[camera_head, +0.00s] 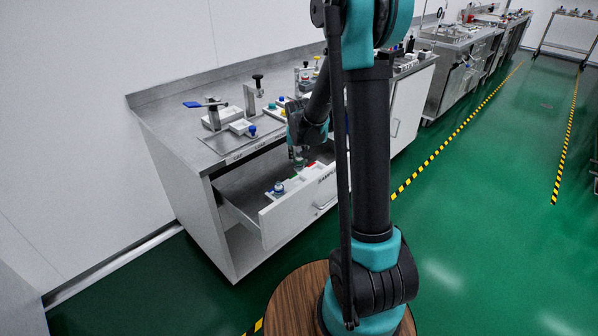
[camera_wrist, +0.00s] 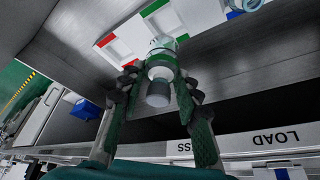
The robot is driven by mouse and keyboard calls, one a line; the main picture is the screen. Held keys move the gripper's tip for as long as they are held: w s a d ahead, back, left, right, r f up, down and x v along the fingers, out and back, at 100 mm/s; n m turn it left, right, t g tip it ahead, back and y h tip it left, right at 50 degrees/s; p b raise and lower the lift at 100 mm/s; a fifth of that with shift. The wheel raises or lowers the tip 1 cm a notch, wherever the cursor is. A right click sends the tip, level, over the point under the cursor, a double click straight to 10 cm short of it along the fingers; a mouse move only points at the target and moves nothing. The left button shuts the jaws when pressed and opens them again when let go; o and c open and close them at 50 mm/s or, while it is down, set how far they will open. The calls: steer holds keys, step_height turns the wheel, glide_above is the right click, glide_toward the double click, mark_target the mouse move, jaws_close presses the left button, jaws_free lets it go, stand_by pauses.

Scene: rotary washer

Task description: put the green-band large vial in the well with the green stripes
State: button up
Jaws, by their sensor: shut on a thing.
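My gripper (camera_wrist: 160,90) is shut on a clear large vial (camera_wrist: 161,60) with a dark grey cap facing the wrist camera. The vial hides part of that well. The well with red stripes (camera_wrist: 105,40) lies to its left and looks empty. In the head view my gripper (camera_head: 298,160) reaches down over the open drawer, and the held vial is mostly hidden.
The open drawer (camera_head: 268,224) has raised walls around the tray. The counter above carries a fixture with a blue handle (camera_head: 192,104) and small racks close to my arm.

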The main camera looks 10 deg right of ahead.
mark_target(299, 170)
steer(key=shift+f, duration=3.5)
steer(key=o, duration=1.1)
steer(key=shift+f, duration=0.1)
steer(key=v, duration=1.2)
